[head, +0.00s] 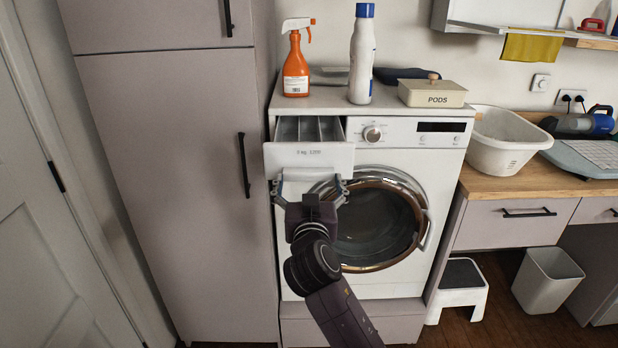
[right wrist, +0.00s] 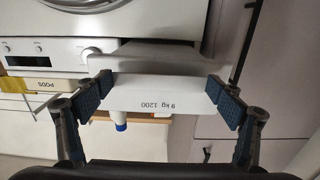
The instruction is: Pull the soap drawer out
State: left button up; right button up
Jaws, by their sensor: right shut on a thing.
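The washing machine's soap drawer (head: 309,158) stands out from the upper left of the washing machine (head: 397,132), and its compartments show from above. Its white front with "9 kg 1200" also shows in the right wrist view (right wrist: 150,97). My right gripper (head: 310,186) is at the drawer front from below, with a finger at each side. In the right wrist view the two blue-padded fingers (right wrist: 162,93) are at the two ends of the front, shut on it. My left gripper is not in view.
An orange spray bottle (head: 296,62), a white bottle (head: 362,58) and a PODS box (head: 433,94) stand on the machine. A tall cabinet (head: 165,150) is close on the left. The round door (head: 378,225) is below the drawer. A step stool (head: 461,290) is at the right.

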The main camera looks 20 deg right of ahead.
jog(key=shift+s, duration=0.2)
jog(key=o, duration=1.6)
jog(key=v, duration=1.2)
